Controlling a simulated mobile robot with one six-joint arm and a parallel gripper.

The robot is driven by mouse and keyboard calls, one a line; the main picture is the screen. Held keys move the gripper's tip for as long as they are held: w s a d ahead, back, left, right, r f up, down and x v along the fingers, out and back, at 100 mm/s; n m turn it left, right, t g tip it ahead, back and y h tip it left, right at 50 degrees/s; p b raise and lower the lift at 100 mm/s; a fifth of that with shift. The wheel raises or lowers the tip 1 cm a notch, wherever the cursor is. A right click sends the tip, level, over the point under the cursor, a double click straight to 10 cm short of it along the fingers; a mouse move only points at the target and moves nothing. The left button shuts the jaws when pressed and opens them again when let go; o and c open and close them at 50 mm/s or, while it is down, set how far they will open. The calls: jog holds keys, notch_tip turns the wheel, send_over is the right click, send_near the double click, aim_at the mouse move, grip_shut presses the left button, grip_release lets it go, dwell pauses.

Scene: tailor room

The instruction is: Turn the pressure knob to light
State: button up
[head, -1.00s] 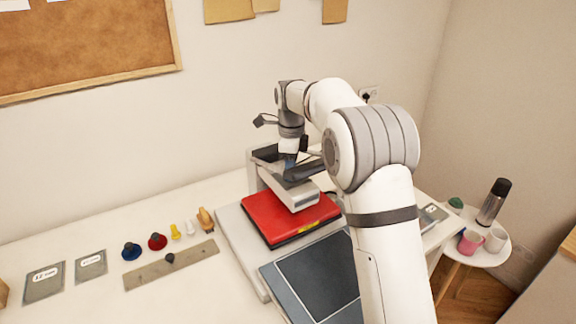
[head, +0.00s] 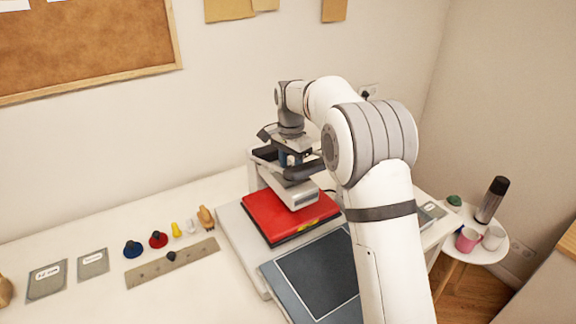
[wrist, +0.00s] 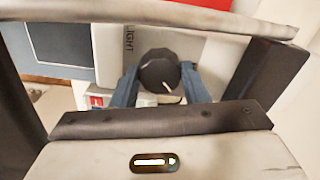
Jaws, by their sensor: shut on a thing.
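My gripper (wrist: 159,87) is shut on the knob, with one blue-grey fingertip on each side. The word LIGHT (wrist: 129,40) is printed on the pale press top, to the upper left of the knob. In the head view my gripper (head: 291,160) points down at the press arm (head: 293,194), and the knob is hidden there. The red press plate (head: 290,217) lies below the arm.
A dark pad (head: 316,277) lies in front of the press. Left of it are a metal strip (head: 172,263), a blue knob (head: 133,249), a red knob (head: 158,239) and flat cards (head: 93,263).

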jog(key=n, duration=0.4)
jog(key=shift+d+f+n, duration=0.1)
jog(key=shift+f+n, duration=0.05)
jog(key=shift+n, duration=0.15)
jog(key=n, duration=0.3)
jog(key=shift+n, duration=0.4)
jog(key=n, duration=1.2)
jog(key=shift+n, duration=0.3)
jog(key=n, duration=0.3)
jog(key=shift+n+p, duration=0.3)
jog(key=n, duration=0.4)
jog(key=shift+n, duration=2.2)
